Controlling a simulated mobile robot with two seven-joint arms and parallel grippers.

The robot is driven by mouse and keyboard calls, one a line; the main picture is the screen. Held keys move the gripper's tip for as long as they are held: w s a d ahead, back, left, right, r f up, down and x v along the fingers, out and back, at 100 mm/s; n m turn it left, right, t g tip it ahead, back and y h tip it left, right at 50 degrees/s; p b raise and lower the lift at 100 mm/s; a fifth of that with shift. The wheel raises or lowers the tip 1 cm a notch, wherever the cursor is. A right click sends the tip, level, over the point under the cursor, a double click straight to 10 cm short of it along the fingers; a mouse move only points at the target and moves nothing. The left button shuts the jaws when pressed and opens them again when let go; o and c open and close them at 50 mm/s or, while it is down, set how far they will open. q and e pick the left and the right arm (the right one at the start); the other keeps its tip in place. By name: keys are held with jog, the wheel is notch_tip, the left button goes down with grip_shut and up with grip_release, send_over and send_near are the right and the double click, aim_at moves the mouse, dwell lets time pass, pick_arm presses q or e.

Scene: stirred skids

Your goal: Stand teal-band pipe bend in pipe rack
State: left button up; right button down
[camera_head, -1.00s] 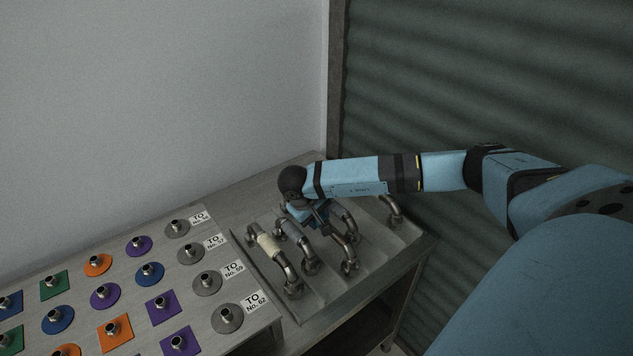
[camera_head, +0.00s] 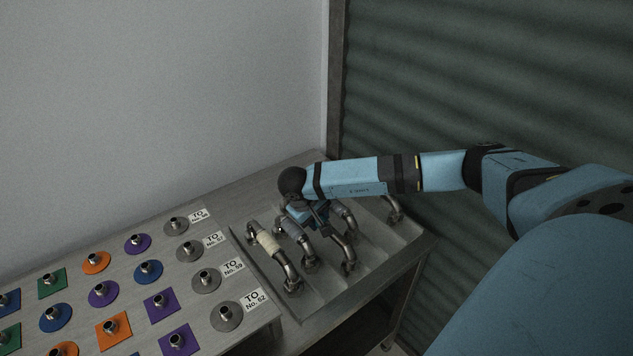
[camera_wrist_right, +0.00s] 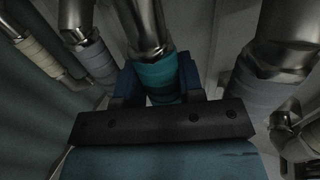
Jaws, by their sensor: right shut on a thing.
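My right gripper (camera_head: 318,219) is over the pipe rack (camera_head: 328,295), pointing down among the pipe bends. In the right wrist view, its blue jaws (camera_wrist_right: 160,90) are shut around the teal band (camera_wrist_right: 158,74) of a metal pipe bend (camera_wrist_right: 148,28). In the head view the teal band is hidden by the gripper, and a metal bend (camera_head: 347,247) shows just in front of it. I cannot tell whether the held bend's ends touch the rack. My left gripper is not in view.
A cream-band bend (camera_head: 268,242) and a grey-band bend (camera_head: 291,227) stand left of the gripper. Another bend (camera_head: 394,208) stands at the rack's right. A panel of coloured plates with metal stubs (camera_head: 148,270) lies left. A wall and a corrugated shutter (camera_head: 480,90) close off the back.

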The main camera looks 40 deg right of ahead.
jog(key=c, duration=0.7)
grip_release()
jog(key=shift+o, duration=0.2)
jog(key=v, duration=1.3)
jog(key=shift+r, duration=0.4)
jog(key=shift+a, duration=0.1)
